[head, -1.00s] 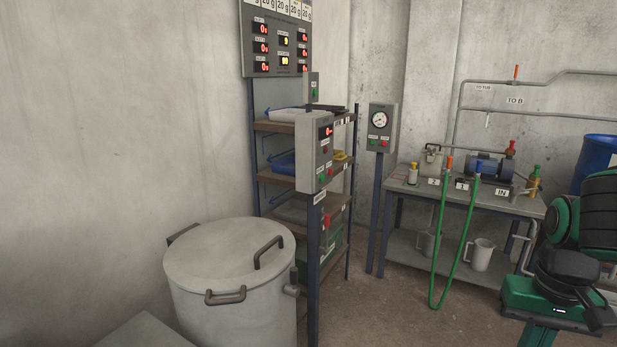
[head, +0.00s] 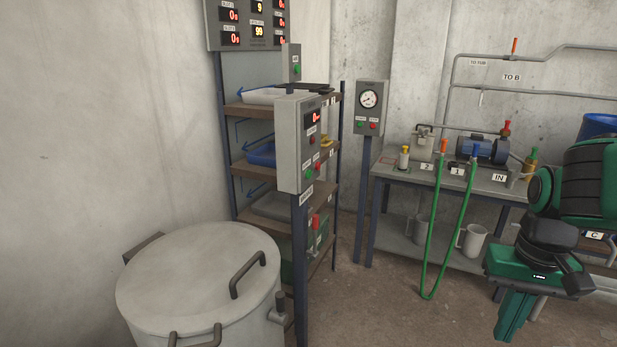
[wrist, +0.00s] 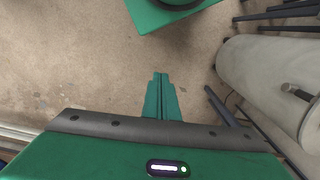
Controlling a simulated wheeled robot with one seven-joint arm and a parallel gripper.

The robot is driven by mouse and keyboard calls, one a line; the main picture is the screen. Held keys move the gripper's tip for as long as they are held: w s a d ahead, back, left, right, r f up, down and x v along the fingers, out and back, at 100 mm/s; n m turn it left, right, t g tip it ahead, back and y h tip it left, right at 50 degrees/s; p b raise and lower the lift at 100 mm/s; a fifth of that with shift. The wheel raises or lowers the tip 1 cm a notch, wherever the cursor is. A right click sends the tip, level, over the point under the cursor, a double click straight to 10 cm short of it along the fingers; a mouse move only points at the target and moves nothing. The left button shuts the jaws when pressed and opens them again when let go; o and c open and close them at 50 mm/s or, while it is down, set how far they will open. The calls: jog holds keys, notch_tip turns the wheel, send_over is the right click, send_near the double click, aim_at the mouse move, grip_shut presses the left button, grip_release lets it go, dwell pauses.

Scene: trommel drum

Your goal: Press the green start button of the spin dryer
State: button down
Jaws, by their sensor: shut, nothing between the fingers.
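The spin dryer's grey control box (head: 300,143) stands on a dark post beside a round, lidded grey drum (head: 195,285) in the head view. The box has a red display and small buttons. The green button (head: 308,175) is low on its front face, with a red button close by it. My gripper (wrist: 160,78) is shut and empty, pointing down over bare floor in the wrist view. In the head view my green arm is at the far right, well apart from the box. A grey drum (wrist: 270,75) also shows at the right of the wrist view.
Shelves (head: 250,110) with trays stand behind the box. A second box with a gauge (head: 368,98) also carries green and red buttons. A bench (head: 480,188) holds a pump, valves and a hanging green hose. The floor (head: 390,310) between drum and bench is clear.

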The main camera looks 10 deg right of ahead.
aim_at(309, 174)
jog(key=w+n+t, duration=0.6)
jog(key=w+n, duration=0.1)
jog(key=w, duration=1.4)
jog(key=w+a+r+n+t+y, duration=0.1)
jog(key=w+a+r+n+t, duration=0.1)
jog(key=w, duration=0.5)
jog(key=w+a+r+n+t+y, duration=0.1)
jog(key=w+a+r+n+t, duration=0.1)
jog(key=w+a, duration=0.5)
jog(key=w+a+r+n+t, duration=0.2)
jog(key=w+a+r+t, duration=0.1)
jog(key=w, duration=0.6)
jog(key=shift+w+a+n+t+y, duration=0.25)
jog(key=shift+a+n+t+y, duration=0.15)
jog(key=shift+a+t, duration=0.35)
jog(key=shift+d, duration=0.1)
jog(key=w+a, duration=0.5)
jog(key=a, duration=0.2)
jog(key=shift+w, duration=0.15)
